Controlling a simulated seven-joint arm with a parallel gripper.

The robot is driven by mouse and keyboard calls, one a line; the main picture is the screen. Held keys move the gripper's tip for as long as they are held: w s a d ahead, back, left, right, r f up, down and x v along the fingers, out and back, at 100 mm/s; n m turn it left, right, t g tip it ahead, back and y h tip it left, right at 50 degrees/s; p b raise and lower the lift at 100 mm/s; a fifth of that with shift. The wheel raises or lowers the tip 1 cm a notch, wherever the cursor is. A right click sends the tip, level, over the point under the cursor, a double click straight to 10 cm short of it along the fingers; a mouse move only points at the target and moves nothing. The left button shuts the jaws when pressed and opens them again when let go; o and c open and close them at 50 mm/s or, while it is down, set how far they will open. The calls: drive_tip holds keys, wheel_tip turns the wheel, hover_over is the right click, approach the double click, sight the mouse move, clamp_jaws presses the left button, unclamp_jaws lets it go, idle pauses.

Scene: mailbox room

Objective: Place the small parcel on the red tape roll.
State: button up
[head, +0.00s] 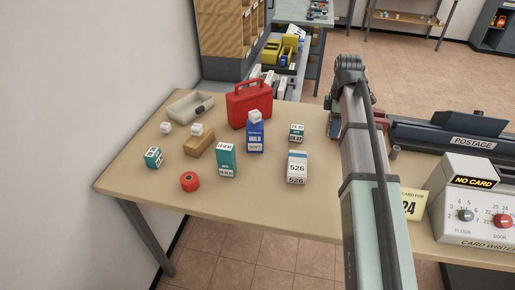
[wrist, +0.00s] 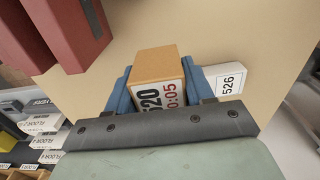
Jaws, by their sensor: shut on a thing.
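In the wrist view, my gripper (wrist: 160,76) has its two blue fingers on either side of a small brown parcel (wrist: 156,62). The parcel has a white label with black and red figures on the side facing the camera. The red tape roll (head: 190,181) lies on the table near its front left edge in the head view. Nothing is seen on top of it. My gripper is over the right part of the table, far to the right of the roll. In the head view my arm mostly hides the gripper, and the held parcel cannot be made out.
Another brown box (head: 200,143), a teal carton (head: 226,160), a blue carton (head: 255,136) and a red case (head: 250,104) stand behind or right of the roll. A teal box (head: 153,157) stands left. A white 526 box (head: 297,167) stands nearer my arm.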

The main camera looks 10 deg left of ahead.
wheel_tip(320, 180, up, 10)
drive_tip(key=shift+w+f, duration=0.1)
drive_tip(key=shift+f, duration=0.05)
drive_tip(key=s+a+n, duration=0.2)
drive_tip(key=s+a, duration=0.1)
drive_tip(key=a, duration=1)
drive_tip(key=n, duration=0.6)
hover_over(189, 178)
wheel_tip(189, 178, down, 4)
drive_tip(key=shift+f, duration=5.75)
drive_tip(key=shift+f, duration=0.1)
drive_tip(key=o, duration=1.1)
